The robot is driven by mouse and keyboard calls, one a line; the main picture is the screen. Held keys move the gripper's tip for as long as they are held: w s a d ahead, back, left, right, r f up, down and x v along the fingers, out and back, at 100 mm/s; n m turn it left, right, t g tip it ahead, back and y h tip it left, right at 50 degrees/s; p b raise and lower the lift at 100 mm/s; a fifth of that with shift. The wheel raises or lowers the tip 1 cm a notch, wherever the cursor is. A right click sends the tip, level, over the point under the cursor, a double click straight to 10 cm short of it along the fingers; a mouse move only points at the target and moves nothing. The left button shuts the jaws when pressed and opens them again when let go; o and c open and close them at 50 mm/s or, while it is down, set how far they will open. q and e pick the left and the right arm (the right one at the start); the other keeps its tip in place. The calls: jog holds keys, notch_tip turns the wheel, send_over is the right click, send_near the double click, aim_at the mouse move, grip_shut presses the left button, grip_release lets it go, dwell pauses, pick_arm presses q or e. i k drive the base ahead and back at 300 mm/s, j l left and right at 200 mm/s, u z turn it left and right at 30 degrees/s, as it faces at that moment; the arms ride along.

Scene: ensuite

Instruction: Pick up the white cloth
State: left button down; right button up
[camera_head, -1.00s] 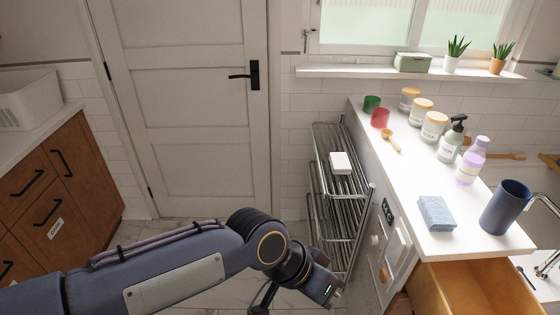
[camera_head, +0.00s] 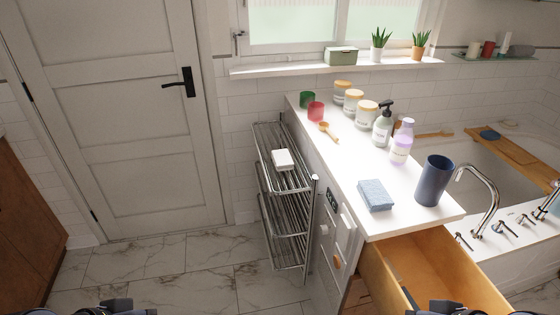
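A small white folded block (camera_head: 283,159), which looks like the white cloth, lies on the top shelf of the metal rack (camera_head: 270,201). The rack stands between the door and the counter. Nothing covers the white piece. Only dark parts of my two arms show at the bottom edge, one at the left and one at the right. My gripper fingers do not show, and both arm parts are well away from the white piece.
A blue folded cloth (camera_head: 375,195) and a dark blue cup (camera_head: 433,181) stand on the white counter (camera_head: 345,160), with bottles and jars behind. A wooden drawer (camera_head: 425,262) is open at the counter's front. The marble floor (camera_head: 180,275) left of the rack is clear.

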aim_at(282, 160)
jog(key=i+j+u, duration=0.1)
jog(key=i+j, duration=0.15)
jog(key=i, duration=0.3)
jog(key=i+j+u, duration=0.1)
jog(key=i+j, duration=0.15)
jog(key=i, duration=0.3)
jog(key=i+j+u, duration=0.1)
jog(key=i, duration=0.5)
